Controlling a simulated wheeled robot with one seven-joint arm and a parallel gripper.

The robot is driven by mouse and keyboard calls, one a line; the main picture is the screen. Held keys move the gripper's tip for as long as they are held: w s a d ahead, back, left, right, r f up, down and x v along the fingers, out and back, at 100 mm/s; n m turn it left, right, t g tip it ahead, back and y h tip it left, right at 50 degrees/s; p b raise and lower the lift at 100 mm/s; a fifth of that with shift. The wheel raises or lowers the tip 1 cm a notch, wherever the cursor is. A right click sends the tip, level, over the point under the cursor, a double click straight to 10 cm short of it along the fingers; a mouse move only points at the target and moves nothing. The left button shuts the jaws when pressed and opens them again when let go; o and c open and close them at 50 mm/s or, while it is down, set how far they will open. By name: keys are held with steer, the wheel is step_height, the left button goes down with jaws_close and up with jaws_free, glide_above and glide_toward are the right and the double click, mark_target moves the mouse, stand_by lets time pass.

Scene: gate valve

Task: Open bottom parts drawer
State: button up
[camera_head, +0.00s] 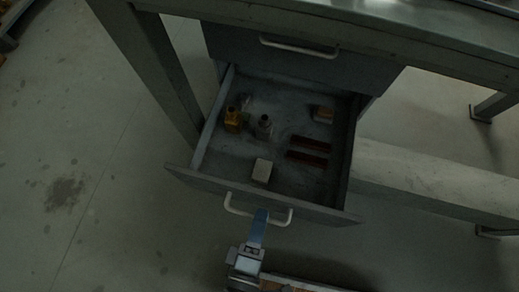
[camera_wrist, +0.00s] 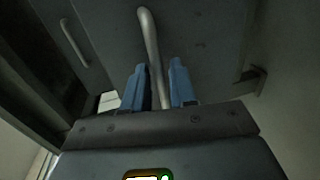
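The bottom drawer (camera_head: 215,183) is pulled well out of the bench unit, with its inside exposed. Its pale bar handle (camera_head: 240,211) is on the front face. Narrow gaps seem to show beside the bar, so I see no firm grip. Part of the handle is hidden behind the fingers in the head view.
A closed upper drawer (camera_head: 300,62) sits above under the bench top. A bench leg (camera_head: 155,75) stands left; open floor (camera_head: 70,150) lies beyond.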

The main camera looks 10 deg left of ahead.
steer(key=shift+o, duration=0.8)
steer(key=p+v, duration=0.1)
steer(key=v, duration=0.6)
steer(key=shift+s+p, duration=0.35)
steer(key=shift+s, duration=0.05)
steer(key=shift+r, duration=0.1)
